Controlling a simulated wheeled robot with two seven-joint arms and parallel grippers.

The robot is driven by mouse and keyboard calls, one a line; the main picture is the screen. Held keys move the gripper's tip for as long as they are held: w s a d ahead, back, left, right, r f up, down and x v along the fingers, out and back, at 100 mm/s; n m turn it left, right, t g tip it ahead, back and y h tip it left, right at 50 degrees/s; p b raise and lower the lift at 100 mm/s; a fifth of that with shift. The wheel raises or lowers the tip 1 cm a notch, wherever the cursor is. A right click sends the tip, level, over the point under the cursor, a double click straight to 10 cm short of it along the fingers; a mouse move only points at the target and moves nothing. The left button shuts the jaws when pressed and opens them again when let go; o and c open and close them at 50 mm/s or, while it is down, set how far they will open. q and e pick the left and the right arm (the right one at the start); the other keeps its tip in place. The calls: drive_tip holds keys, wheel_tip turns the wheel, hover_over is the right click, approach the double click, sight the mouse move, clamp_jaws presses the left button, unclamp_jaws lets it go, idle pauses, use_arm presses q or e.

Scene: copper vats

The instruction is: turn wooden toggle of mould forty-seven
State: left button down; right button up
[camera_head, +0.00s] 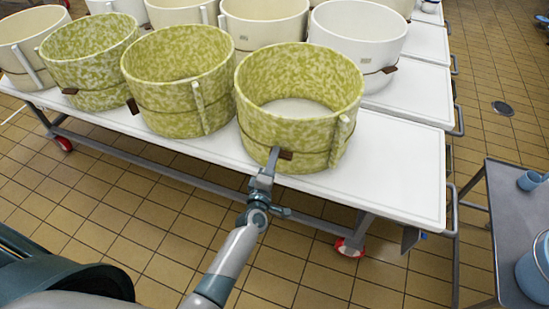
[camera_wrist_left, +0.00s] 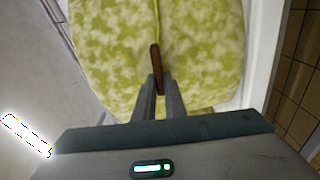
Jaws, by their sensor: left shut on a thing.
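A round mould (camera_head: 300,115) with a mottled green and cream wall stands at the front edge of the white table. A small brown wooden toggle (camera_head: 286,155) sits low on its front, on the band around it. My left gripper (camera_head: 273,153) reaches it from the front. In the left wrist view the toggle (camera_wrist_left: 156,62) lies between the two grey fingers (camera_wrist_left: 158,85), and the gripper is shut on it. The mould's wall (camera_wrist_left: 110,50) fills most of that view. No number can be read on the mould. My right gripper is not in view.
Two similar green moulds (camera_head: 180,80) (camera_head: 90,60) stand to the left, and several cream and white moulds (camera_head: 358,45) behind. The white table (camera_head: 400,170) is bare to the right. A grey cart (camera_head: 515,215) with blue vessels (camera_head: 530,181) stands at the far right.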

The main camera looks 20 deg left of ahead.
use_arm(q)
drive_tip(key=shift+f+n, duration=0.2)
drive_tip(key=shift+n, duration=0.5)
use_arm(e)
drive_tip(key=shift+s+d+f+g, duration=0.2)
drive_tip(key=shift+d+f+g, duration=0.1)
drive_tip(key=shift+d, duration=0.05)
use_arm(q)
drive_tip(key=c, duration=1.8)
unclamp_jaws()
drive_tip(key=shift+s, duration=0.1)
